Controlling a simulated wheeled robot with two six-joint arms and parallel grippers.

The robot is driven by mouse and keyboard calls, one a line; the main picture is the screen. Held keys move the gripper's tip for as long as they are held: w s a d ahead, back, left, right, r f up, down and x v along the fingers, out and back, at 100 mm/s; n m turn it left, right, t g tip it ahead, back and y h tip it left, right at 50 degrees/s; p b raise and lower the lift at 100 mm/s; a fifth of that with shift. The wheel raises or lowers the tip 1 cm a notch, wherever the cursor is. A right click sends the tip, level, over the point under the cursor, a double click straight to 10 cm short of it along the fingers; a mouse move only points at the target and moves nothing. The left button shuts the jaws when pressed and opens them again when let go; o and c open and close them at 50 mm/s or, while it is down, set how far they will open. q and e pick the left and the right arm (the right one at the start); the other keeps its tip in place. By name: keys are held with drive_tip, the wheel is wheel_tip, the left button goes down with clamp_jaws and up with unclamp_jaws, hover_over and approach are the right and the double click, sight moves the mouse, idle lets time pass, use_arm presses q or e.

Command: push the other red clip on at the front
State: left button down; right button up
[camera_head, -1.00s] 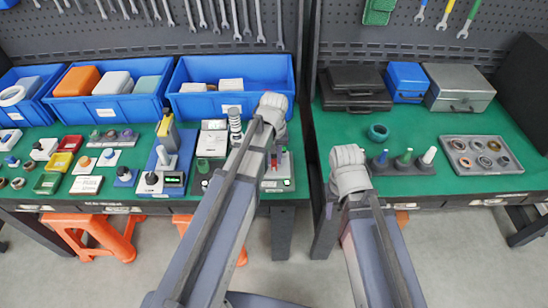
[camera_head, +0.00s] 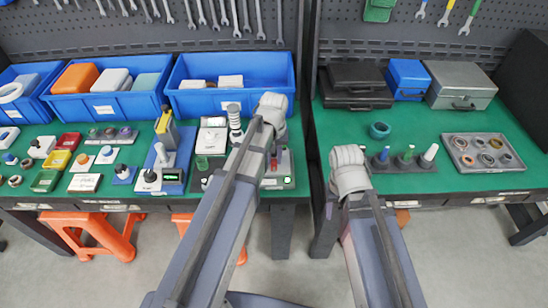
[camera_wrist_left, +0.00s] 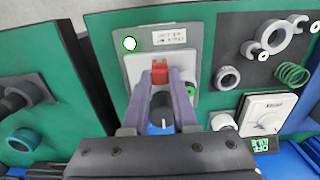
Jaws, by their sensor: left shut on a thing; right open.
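The red clip (camera_wrist_left: 160,70) is between the fingertips of my left gripper (camera_wrist_left: 160,80), which is shut on it. The clip is over the grey test fixture (camera_wrist_left: 134,75). I cannot tell whether it touches the fixture's front. A dark and blue cylindrical part (camera_wrist_left: 160,112) shows between the fingers, nearer the wrist. In the head view the fixture (camera_head: 279,182) sits at the right end of the left bench, with a bit of red (camera_head: 273,162) at it, and my left forearm hides much of it. My right gripper does not show; only its arm does.
Blue bins (camera_head: 232,101) stand behind. A gap separates the benches.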

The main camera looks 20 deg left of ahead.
use_arm(q)
drive_tip(key=shift+f+b, duration=0.5)
drive_tip(key=shift+f, duration=0.05)
drive_tip(key=c, duration=0.6)
unclamp_jaws()
drive_tip(key=shift+r, duration=0.1)
wheel_tip(320, 180, up, 7)
drive_tip(key=p, duration=0.7)
drive_tip(key=shift+s+d, duration=0.2)
drive_tip(key=shift+s, duration=0.05)
drive_tip(key=s+d+m, duration=0.2)
drive_tip(key=s+d, duration=0.1)
drive_tip(key=s, duration=0.1)
drive_tip(key=s+d+m, duration=0.2)
drive_tip(key=s+d, duration=0.1)
drive_tip(key=s, duration=0.2)
drive_tip(key=s+d+m+y, duration=0.1)
drive_tip(key=s+d+m, duration=0.2)
drive_tip(key=s+d, duration=0.1)
drive_tip(key=shift+s, duration=0.4)
